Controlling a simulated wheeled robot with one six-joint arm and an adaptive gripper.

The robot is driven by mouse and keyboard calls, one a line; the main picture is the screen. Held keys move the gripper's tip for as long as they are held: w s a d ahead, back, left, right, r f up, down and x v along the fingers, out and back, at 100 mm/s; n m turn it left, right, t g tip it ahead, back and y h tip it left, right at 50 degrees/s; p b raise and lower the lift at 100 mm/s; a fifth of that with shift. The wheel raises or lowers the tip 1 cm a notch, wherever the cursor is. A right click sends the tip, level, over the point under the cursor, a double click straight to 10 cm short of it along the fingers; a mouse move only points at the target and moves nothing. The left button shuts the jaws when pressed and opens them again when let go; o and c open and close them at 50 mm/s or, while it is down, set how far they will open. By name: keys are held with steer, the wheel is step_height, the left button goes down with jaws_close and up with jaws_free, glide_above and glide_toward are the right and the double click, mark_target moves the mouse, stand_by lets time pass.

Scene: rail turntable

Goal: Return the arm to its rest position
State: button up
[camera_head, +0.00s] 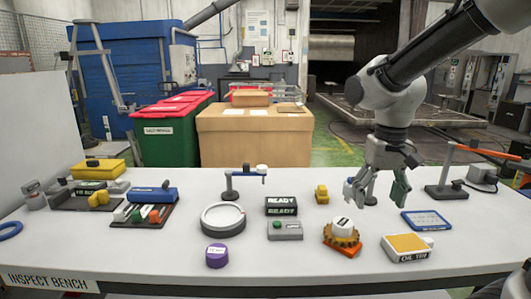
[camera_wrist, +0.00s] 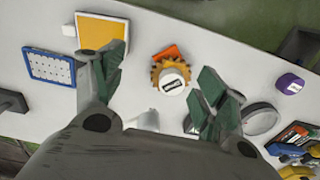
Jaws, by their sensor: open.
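My gripper (camera_head: 377,190) hangs over the right half of the white bench (camera_head: 130,254), with its fingers pointing down. It is open, with nothing between its fingers. In the wrist view my gripper (camera_wrist: 160,85) shows its two green-padded fingers spread wide. Between and beyond them lies an orange gear-like part with a white labelled cap (camera_wrist: 172,82) on an orange piece. In the head view this gear part (camera_head: 343,233) sits in front and to the left of my gripper, apart from it.
A yellow-topped tray (camera_head: 407,246) and a blue framed panel (camera_head: 426,221) lie near my gripper. A post with an orange bar (camera_head: 448,170) stands at right. A READY sign box (camera_head: 281,206), a ring (camera_head: 222,218) and a purple puck (camera_head: 216,256) are further left. Space above the bench's middle is clear.

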steer(key=s+d+r+t, duration=0.4)
steer(key=s+d+r, duration=0.1)
steer(key=s+d, duration=0.5)
steer(key=shift+s+d+r, duration=0.15)
steer(key=shift+s, duration=0.95)
